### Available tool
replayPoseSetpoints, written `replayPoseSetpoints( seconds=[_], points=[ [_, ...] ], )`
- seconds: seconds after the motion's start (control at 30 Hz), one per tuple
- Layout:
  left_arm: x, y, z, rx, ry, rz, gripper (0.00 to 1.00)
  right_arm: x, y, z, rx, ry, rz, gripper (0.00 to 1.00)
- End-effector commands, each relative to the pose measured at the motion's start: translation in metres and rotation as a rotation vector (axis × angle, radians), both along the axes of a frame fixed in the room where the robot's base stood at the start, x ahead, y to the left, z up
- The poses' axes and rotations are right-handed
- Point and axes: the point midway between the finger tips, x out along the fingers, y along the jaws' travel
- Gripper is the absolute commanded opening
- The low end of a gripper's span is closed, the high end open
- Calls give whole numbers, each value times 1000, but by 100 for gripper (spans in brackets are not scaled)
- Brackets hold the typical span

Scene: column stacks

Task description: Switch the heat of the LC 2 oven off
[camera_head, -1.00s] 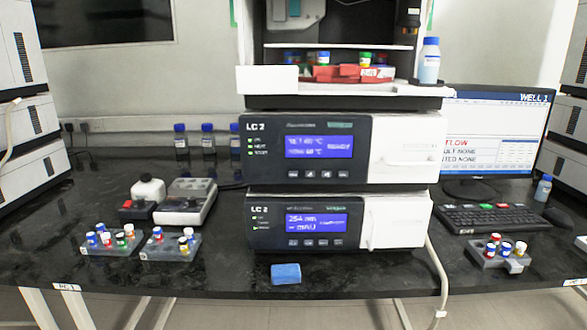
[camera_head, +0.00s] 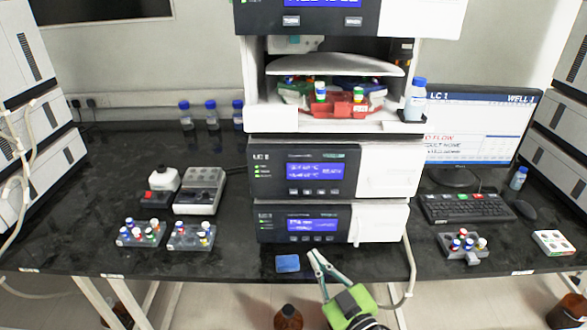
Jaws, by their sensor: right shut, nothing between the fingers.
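The column oven (camera_head: 380,160) is the upper of the two blue-screen units in the middle stack. Its lit screen (camera_head: 315,170) shows a temperature line in °C, too small to read surely. A row of small buttons (camera_head: 314,192) lies under the screen, and small green lights (camera_head: 263,168) show at its left. Its label read LC 2 earlier; now it is blurred. My right gripper (camera_head: 318,262), with a green body, is shut and empty. It is below the oven, in front of the lower unit (camera_head: 379,222) near the bench edge. My left gripper is not in view.
A blue sponge-like block (camera_head: 288,263) lies beside the gripper at the bench front. Vial racks stand left (camera_head: 190,240) and right (camera_head: 463,255). Above the oven is an open compartment with red trays (camera_head: 340,108). A bottle (camera_head: 415,98) stands at its right.

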Motion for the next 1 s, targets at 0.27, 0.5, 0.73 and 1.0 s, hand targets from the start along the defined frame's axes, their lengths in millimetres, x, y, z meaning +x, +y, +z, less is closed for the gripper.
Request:
replayPoseSetpoints(
  seconds=[0.27,0.5,0.73,1.0],
  points=[
    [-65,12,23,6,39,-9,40,-4,37,92,14,-226,193,0],
    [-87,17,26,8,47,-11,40,-12,49,112,24,-298,268,0],
    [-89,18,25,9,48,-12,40,-12,49,112,26,-303,273,0],
    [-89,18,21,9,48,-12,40,-6,49,110,26,-303,271,0]
  ],
)
